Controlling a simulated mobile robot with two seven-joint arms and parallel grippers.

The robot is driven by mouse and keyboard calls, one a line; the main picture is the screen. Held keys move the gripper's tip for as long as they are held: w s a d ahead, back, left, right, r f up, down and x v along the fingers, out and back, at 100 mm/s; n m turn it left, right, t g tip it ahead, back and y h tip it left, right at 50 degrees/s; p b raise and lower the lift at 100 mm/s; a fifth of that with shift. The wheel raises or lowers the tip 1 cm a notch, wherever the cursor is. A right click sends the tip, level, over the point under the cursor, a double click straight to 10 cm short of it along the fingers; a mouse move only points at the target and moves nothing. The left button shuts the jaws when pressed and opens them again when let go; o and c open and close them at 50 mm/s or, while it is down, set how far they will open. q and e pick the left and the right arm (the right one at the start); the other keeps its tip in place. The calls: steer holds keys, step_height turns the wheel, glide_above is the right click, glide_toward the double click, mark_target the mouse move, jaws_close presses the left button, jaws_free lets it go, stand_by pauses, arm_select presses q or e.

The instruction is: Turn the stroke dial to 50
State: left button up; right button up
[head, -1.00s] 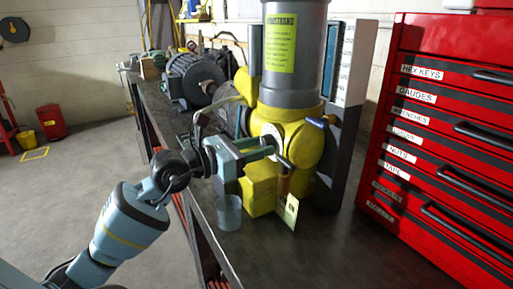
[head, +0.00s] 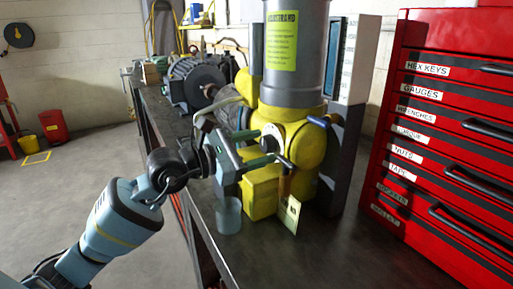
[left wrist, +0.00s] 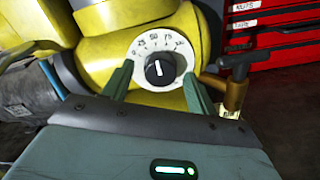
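The stroke dial (left wrist: 176,46) is a round white face with printed numbers and a black knob (left wrist: 159,69) at its centre, on the yellow pump body (left wrist: 100,30). A white line on the knob points roughly up toward the upper numbers, which are too small to read surely. My left gripper (left wrist: 158,74) is open, with one green finger on each side of the knob in the left wrist view. I cannot tell whether the fingers touch it. In the head view the left gripper (head: 264,146) is in front of the dial face (head: 271,134). My right gripper is not in view.
A T-handled valve with a tag (head: 290,213) is just right of the dial. A translucent cup (head: 229,216) stands below my left gripper on the bench (head: 300,260). A red drawer cabinet (head: 440,130) stands at the right. A grey motor (head: 195,80) is behind left.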

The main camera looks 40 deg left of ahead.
arm_select(q)
steer(key=shift+s+a+f, duration=0.1)
steer(key=shift+s+a, duration=0.1)
steer(key=shift+s, duration=0.25)
steer(key=b+v, duration=0.2)
steer(key=v, duration=0.4)
steer(key=shift+s+a, duration=0.15)
steer(key=shift+s, duration=0.2)
stand_by(0.4)
